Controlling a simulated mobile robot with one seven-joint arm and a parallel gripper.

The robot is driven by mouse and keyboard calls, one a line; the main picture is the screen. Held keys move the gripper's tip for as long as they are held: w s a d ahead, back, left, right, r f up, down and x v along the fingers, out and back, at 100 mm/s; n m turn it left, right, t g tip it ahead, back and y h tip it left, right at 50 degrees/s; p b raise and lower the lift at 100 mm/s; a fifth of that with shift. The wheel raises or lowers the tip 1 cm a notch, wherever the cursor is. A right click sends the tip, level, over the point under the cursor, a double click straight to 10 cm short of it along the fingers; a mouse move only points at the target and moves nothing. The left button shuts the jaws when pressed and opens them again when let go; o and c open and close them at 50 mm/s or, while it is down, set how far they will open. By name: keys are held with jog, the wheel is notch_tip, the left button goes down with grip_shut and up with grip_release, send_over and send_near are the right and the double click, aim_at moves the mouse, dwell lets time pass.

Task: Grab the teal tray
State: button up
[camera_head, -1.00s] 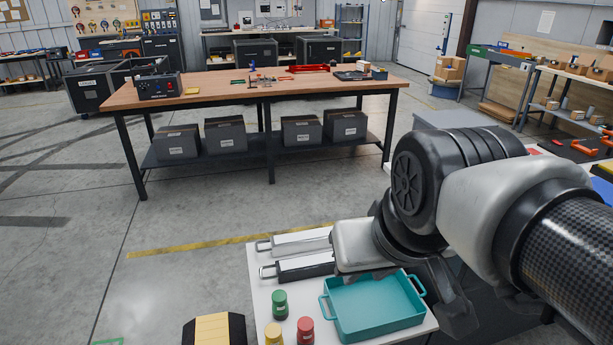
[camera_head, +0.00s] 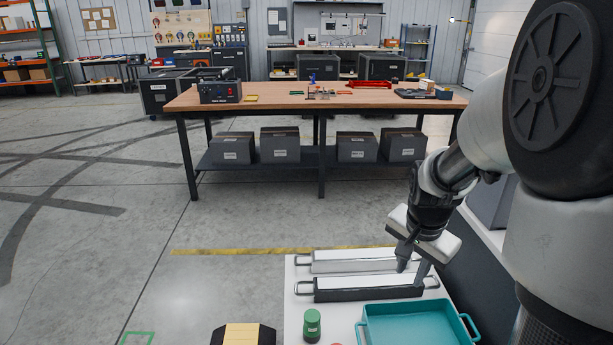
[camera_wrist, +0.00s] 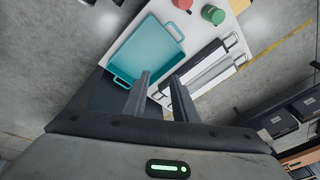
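The teal tray (camera_head: 415,307) is a shallow rectangular tray with a loop handle at each end. It lies on a white table at the bottom of the head view, cut off by the lower edge. It shows whole in the wrist view (camera_wrist: 146,50). My gripper (camera_head: 409,268) points down above the table, beyond the tray and near the black-sided long box. In the wrist view my gripper (camera_wrist: 158,80) has its two fingers apart with nothing between them. The tray lies beside the fingers, apart from them.
Two long handled boxes, one black-sided (camera_head: 350,295) and one light grey (camera_head: 345,266), lie behind the tray. A green-lidded jar (camera_head: 312,325) stands left of it. A red jar (camera_wrist: 183,4) is near the tray's edge. A wooden workbench (camera_head: 300,97) stands farther back.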

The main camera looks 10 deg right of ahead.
jog(key=s+d+f+m+g+y, duration=0.15)
jog(key=d+f+m, duration=0.35)
jog(key=f, duration=0.5)
jog(key=s+d+f+m+g, duration=0.1)
jog(key=d+f+m+g, duration=0.1)
jog(key=d+f, duration=0.6)
jog(key=shift+m+t, duration=0.25)
jog(key=shift+m, duration=0.05)
jog(key=f+b, duration=0.1)
jog(key=f, duration=0.5)
jog(key=f+b, duration=0.1)
jog(key=f, duration=0.5)
jog(key=f+b, duration=0.1)
jog(key=f, duration=0.5)
jog(key=shift+a+f, duration=0.35)
jog(key=shift+f, duration=0.05)
grip_shut()
jog(key=shift+w+r, duration=0.1)
